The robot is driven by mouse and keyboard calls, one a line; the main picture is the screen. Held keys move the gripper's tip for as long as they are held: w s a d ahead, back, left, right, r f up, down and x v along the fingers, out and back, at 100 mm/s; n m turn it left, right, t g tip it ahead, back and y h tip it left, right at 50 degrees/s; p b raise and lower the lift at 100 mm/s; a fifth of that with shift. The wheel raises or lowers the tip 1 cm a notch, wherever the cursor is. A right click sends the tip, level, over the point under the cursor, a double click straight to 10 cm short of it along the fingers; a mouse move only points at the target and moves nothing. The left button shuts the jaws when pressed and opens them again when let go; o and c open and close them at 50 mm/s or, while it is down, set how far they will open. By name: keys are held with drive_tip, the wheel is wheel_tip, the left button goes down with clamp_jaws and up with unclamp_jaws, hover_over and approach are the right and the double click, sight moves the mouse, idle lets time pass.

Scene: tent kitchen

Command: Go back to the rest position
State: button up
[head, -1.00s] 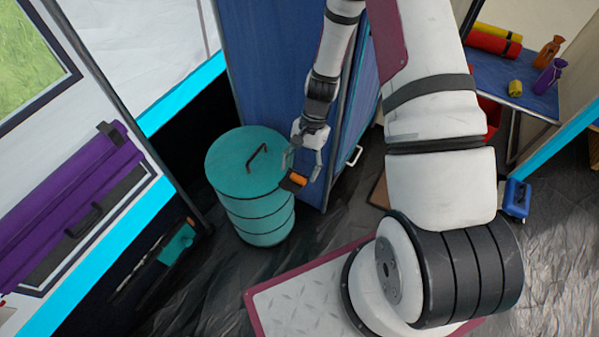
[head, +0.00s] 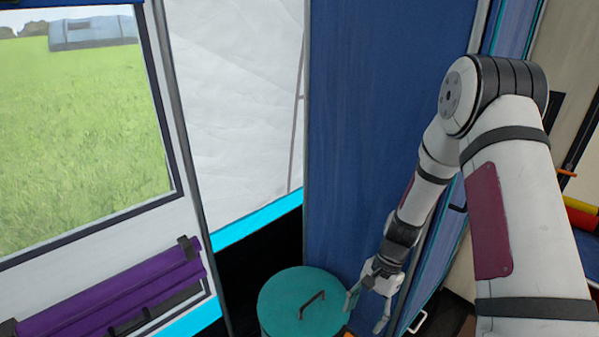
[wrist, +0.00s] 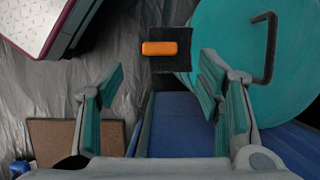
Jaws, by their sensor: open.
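My gripper (head: 366,314) is open and empty at the right of the teal round bin (head: 285,297), pointing down. The bin's lid is on and carries a dark handle (head: 313,305). In the wrist view both fingers of my gripper (wrist: 161,85) are spread wide with nothing between them. Ahead of them, a black tab with an orange block (wrist: 160,48) stands at the edge of the bin (wrist: 220,50). The lower part of the bin is out of the head view.
A tall blue panel (head: 380,110) stands behind my gripper, close to my arm. A purple roll (head: 110,290) lies at the lower left, below a window. In the wrist view a brown board (wrist: 75,150) lies on the grey floor sheet.

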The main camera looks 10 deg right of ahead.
drive_tip(key=s+a+r+n+t+h, duration=0.1)
drive_tip(key=s+r+n, duration=0.25)
drive_tip(key=r, duration=0.85)
drive_tip(key=s+a+r+n+h, duration=0.15)
drive_tip(key=s+r, duration=0.25)
drive_tip(key=r, duration=0.8)
drive_tip(key=s+r+n+t, duration=0.1)
drive_tip(key=s+r+n, duration=0.1)
drive_tip(key=s+r, duration=0.35)
drive_tip(key=s+r+n+t+h, duration=0.1)
drive_tip(key=s+r+n, duration=0.1)
drive_tip(key=s, duration=0.6)
drive_tip(key=s+r+n, duration=0.2)
drive_tip(key=s+r, duration=0.1)
drive_tip(key=s, duration=0.4)
wheel_tip(320, 180, up, 21)
drive_tip(key=t+p, duration=0.3)
drive_tip(key=p, duration=1.6)
drive_tip(key=shift+w+f+t, duration=0.15)
drive_tip(key=shift+w+t, duration=0.15)
drive_tip(key=shift+t, duration=0.1)
